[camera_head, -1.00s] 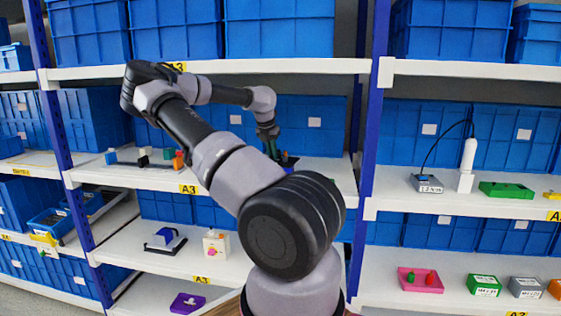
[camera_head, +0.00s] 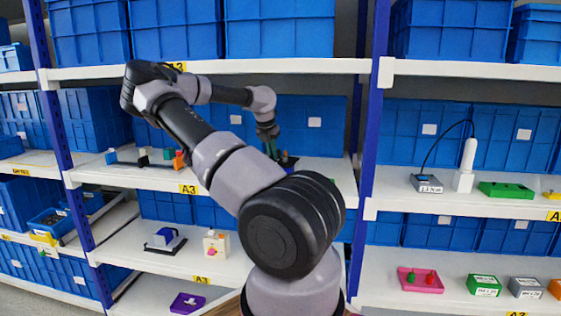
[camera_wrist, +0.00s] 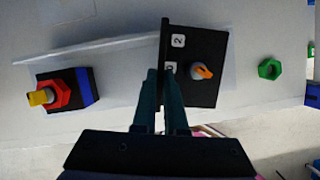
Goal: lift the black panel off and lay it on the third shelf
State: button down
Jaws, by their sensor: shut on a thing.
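The black panel (camera_wrist: 208,50) shows in the wrist view with white labels, one marked 2, and an orange knob (camera_wrist: 202,71). My gripper (camera_wrist: 169,72) is shut on the panel's left edge, beside the labels. The panel's lower part is partly hidden by my fingers. In the head view my gripper (camera_head: 272,150) is at the A3 shelf (camera_head: 225,186) level with the upper row of small things, and the panel there is mostly hidden. I cannot tell whether the panel is clear of its base.
A red knob on a dark and blue block (camera_wrist: 62,92) lies left of the panel, and a green nut (camera_wrist: 269,68) lies right. Blue bins stand behind.

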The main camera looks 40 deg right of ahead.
jog(key=shift+r, duration=0.15)
dwell(0.3)
notch_tip(320, 180, up, 2)
jog(key=shift+r, duration=0.2)
jog(key=shift+a+t+h, duration=0.3)
jog(key=shift+h, duration=0.1)
jog(key=shift+s+a+t+h, duration=0.3)
jog(key=shift+t+h, duration=0.2)
jog(key=shift+h, duration=0.5)
jog(key=r, duration=0.2)
jog(key=a+r, duration=0.1)
jog(key=r, duration=0.3)
jog(key=shift+s+a, duration=0.25)
jog(key=shift+s, duration=0.15)
jog(key=s+a, duration=0.7)
jog(key=a, duration=0.6)
jog(key=s+a+r+g+y, duration=0.1)
jog(key=s+a+r+y, duration=0.1)
jog(key=a+r, duration=0.3)
jog(key=shift+s+a+r+g+y, duration=0.15)
jog(key=shift+s+r+g+y, duration=0.35)
jog(key=shift+r, duration=0.75)
jog(key=shift+s, duration=0.1)
